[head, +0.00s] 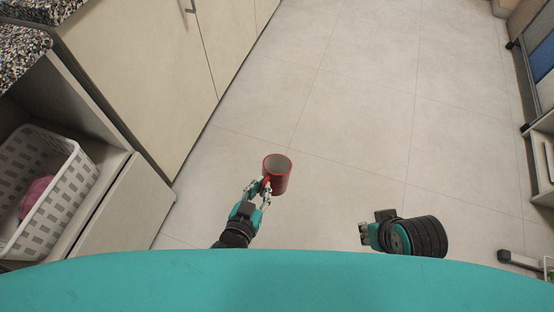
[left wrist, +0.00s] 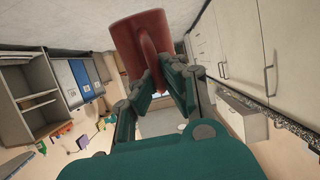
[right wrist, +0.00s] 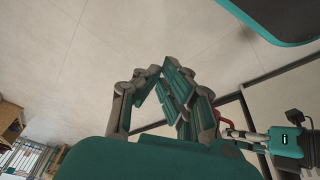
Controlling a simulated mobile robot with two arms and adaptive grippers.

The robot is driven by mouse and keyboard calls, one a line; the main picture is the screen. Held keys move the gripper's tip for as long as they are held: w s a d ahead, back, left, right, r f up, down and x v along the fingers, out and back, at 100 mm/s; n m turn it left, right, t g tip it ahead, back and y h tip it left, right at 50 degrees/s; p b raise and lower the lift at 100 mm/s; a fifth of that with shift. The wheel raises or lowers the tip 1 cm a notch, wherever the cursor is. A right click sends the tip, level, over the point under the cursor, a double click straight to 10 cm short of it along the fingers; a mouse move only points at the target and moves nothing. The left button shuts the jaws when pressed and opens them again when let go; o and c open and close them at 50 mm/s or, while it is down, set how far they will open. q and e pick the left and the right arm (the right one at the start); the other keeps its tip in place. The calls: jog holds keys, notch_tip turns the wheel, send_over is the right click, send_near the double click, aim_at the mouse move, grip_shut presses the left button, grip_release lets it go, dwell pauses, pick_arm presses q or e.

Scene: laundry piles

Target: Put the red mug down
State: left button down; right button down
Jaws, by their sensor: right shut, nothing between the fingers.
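The red mug (head: 279,179) is in my left gripper (head: 264,191) in the head view, its pale inside facing the camera. The left fingers are closed on the mug's handle side. In the left wrist view the red mug (left wrist: 142,44) fills the top middle, and its handle sits between the fingers of my left gripper (left wrist: 160,72). The mug is in the air over the floor. My right gripper (head: 366,235) is to the right in the head view, holding nothing. In the right wrist view the right gripper (right wrist: 162,78) has its fingertips drawn together and empty.
The tiled floor (head: 340,110) is open ahead. Pale cabinets (head: 150,80) stand at the left, with a speckled countertop (head: 18,55). A white basket (head: 75,185) with a pink cloth (head: 35,195) sits in a low open compartment. Shelving (head: 541,160) lines the right edge.

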aim_at(274, 157)
pick_arm(q)
jog(key=shift+r, duration=0.2)
pick_arm(e)
jog(key=shift+r, duration=0.15)
pick_arm(q)
jog(key=shift+w, duration=0.1)
